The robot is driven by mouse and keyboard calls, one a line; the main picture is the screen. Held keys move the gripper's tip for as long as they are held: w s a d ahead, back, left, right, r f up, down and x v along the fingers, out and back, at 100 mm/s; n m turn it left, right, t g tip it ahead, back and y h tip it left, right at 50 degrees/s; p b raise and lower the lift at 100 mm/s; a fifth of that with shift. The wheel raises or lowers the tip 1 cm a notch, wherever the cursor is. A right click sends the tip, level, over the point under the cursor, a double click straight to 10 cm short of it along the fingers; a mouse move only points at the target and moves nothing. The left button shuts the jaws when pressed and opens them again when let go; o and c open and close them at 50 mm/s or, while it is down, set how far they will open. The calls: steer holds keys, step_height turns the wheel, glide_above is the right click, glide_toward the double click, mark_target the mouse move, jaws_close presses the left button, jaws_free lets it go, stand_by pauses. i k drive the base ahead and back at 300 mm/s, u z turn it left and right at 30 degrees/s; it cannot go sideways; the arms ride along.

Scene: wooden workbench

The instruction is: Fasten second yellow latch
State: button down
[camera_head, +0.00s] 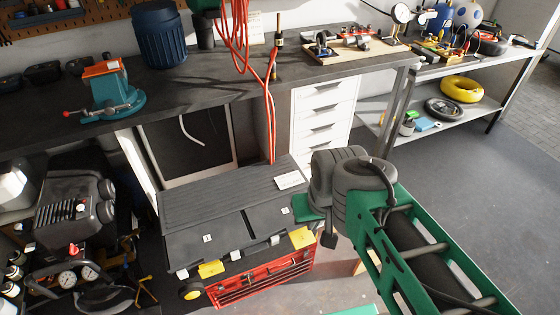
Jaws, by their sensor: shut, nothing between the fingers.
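A large toolbox with a closed dark grey ribbed lid (230,190) and a red lower body (265,281) stands on the floor in front of the bench. Two yellow latches sit on its front edge: the left one (211,268) and the right one (301,237). I cannot tell whether either is fastened. My gripper (329,240) points down just right of the right latch, near the toolbox's right front corner. It is shut and empty. It looks slightly apart from the latch, though contact is hard to judge. My arm hides part of the toolbox's right side.
The dark workbench (230,90) runs behind the toolbox, with a white drawer unit (322,115) below it. A blue-green vise (113,90) and red cables (268,120) are on the bench. A compressor (75,220) stands close at left. Floor at right (480,170) is clear.

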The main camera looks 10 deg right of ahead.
mark_target(300, 238)
steer(key=u, duration=0.55)
steer(key=k, duration=0.65)
steer(key=u, duration=0.9)
steer(key=i, duration=1)
steer(key=z, duration=0.6)
